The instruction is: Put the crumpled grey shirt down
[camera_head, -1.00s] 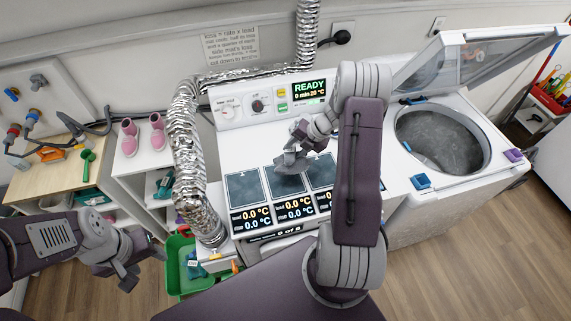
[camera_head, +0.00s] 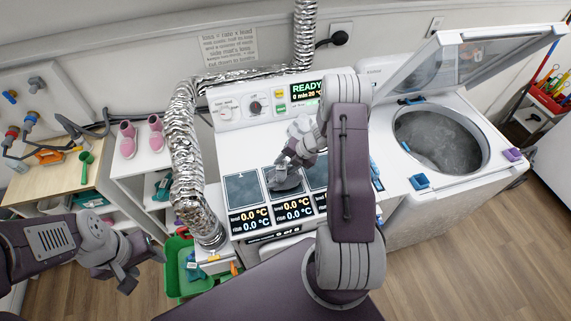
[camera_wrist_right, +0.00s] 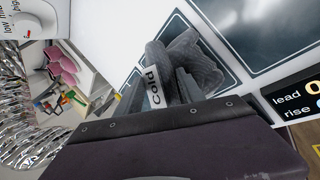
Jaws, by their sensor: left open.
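The crumpled grey shirt (camera_head: 284,180) is at the middle dark square pad (camera_head: 275,203) on the white machine's top. It also shows in the right wrist view as grey cloth (camera_wrist_right: 190,62) with a white "cold" label. My right gripper (camera_head: 287,168) is shut on the shirt from above; its fingertips are mostly hidden. I cannot tell whether the cloth touches the pad. My left gripper (camera_head: 128,276) is open and empty at the lower left, away from the shirt.
A left pad (camera_head: 244,188) and a right pad (camera_head: 317,172) flank the middle one, with temperature displays in front. A silver duct (camera_head: 185,150) rises on the left. An open washer drum (camera_head: 440,138) stands on the right. Pink shoes (camera_head: 128,138) sit on a white shelf.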

